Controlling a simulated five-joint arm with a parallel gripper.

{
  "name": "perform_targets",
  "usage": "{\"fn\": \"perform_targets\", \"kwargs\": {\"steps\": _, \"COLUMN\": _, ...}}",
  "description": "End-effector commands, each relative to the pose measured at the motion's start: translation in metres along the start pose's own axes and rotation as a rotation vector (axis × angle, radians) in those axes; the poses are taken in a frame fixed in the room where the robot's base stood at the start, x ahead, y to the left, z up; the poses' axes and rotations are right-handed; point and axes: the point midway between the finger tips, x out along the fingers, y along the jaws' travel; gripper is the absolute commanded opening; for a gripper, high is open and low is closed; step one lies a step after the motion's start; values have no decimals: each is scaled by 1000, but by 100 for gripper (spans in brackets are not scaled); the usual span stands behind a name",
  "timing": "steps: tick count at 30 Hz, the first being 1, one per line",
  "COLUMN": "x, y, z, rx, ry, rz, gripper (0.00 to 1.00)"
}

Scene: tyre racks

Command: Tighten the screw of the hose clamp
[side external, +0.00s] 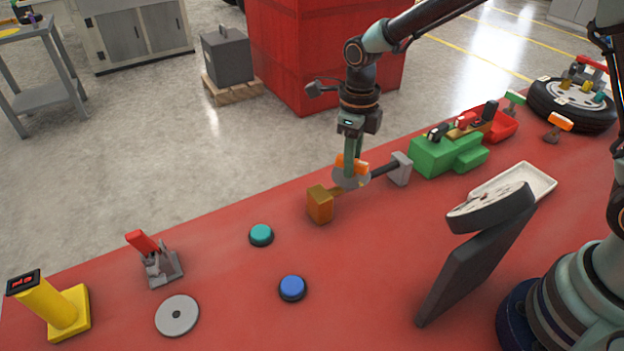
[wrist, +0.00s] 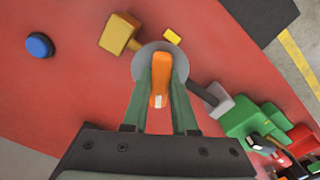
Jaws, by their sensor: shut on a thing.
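My gripper (side external: 353,156) points down over the clamp assembly on the red bench. Its two green fingers are shut on an orange screw handle (side external: 346,163), which also shows between the fingertips in the wrist view (wrist: 159,87). Below the handle is a grey round part (side external: 350,182), also in the wrist view (wrist: 146,66). A brass block (side external: 320,206) lies to its left and a dark rod (side external: 384,170) runs right to a grey block (side external: 401,168). The clamp's band and screw thread are hidden or too small to tell.
A green block (side external: 432,156) and red tray (side external: 500,127) stand to the right. A blue button (side external: 292,288) and a teal button (side external: 261,235) sit front left. A tilted dark panel (side external: 468,268) and a white tray (side external: 530,178) stand at the front right. Much of the front middle is clear.

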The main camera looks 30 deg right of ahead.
Motion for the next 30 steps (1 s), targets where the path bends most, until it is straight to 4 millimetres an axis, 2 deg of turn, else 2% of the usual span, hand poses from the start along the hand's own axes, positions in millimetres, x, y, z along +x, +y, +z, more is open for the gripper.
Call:
{"fn": "perform_targets", "kwargs": {"steps": 6, "x": 0, "y": 0, "z": 0, "rx": 95, "ry": 0, "rz": 0, "gripper": 0}}
{"fn": "perform_targets", "kwargs": {"steps": 13, "x": 0, "y": 0, "z": 0, "rx": 102, "ry": 0, "rz": 0, "gripper": 0}}
{"fn": "perform_targets", "kwargs": {"steps": 14, "x": 0, "y": -1, "z": 0, "rx": 101, "ry": 0, "rz": 0, "gripper": 34}}
{"fn": "perform_targets", "kwargs": {"steps": 16, "x": 0, "y": -1, "z": 0, "rx": 101, "ry": 0, "rz": 0, "gripper": 60}}
{"fn": "perform_targets", "kwargs": {"steps": 30, "x": -4, "y": 0, "z": 0, "rx": 99, "ry": -1, "rz": 0, "gripper": 61}}
